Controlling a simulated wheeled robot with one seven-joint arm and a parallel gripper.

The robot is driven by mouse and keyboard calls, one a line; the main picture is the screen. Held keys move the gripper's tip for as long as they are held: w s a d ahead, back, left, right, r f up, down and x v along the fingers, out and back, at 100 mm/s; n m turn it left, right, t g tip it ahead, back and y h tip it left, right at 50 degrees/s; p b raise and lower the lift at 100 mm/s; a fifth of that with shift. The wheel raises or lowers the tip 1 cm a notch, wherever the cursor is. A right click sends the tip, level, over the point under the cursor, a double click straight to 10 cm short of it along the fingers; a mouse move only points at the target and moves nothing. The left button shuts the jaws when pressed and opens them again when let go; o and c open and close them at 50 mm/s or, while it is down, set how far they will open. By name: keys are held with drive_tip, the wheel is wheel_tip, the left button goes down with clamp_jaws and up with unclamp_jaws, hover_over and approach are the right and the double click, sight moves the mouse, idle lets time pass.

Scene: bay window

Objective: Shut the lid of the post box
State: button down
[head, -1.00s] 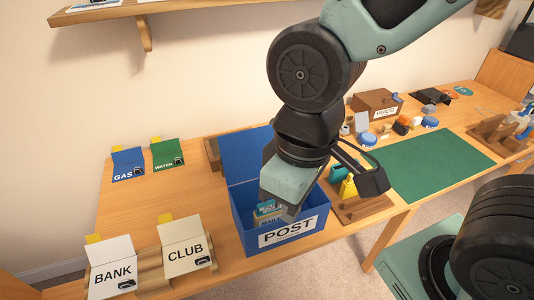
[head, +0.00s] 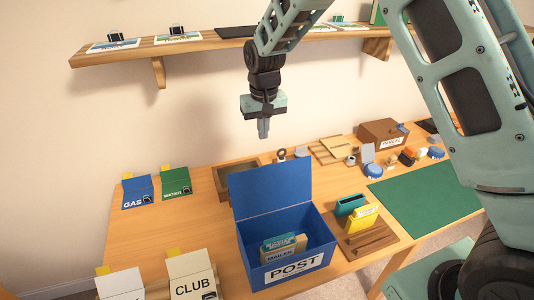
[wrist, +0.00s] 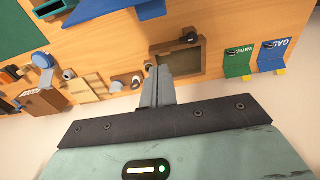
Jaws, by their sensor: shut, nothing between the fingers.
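The blue post box (head: 285,262) stands on the desk with a white POST label on its front. Its blue lid (head: 270,190) stands upright at the back edge, open. Several envelopes or cards (head: 284,246) stand inside the box. My gripper (head: 264,130) hangs in the air behind and above the lid, pointing down, with its fingers together and empty. In the wrist view the shut fingers (wrist: 158,90) point toward the desk, and part of a blue surface (wrist: 105,25), apparently the lid, shows at the top.
A wooden tray (head: 235,176) lies behind the box. GAS (head: 138,191) and WATER (head: 176,183) folders are at left, the CLUB holder (head: 192,274) at front left. A rack with cards (head: 362,222) and a green mat (head: 425,190) are at right. A wall shelf (head: 215,42) is above.

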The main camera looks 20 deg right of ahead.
drive_tip(key=s+f+p, duration=0.3)
drive_tip(key=f+p, duration=0.1)
drive_tip(key=f, duration=0.2)
drive_tip(key=shift+s+f, duration=0.2)
drive_tip(key=shift+f, duration=0.15)
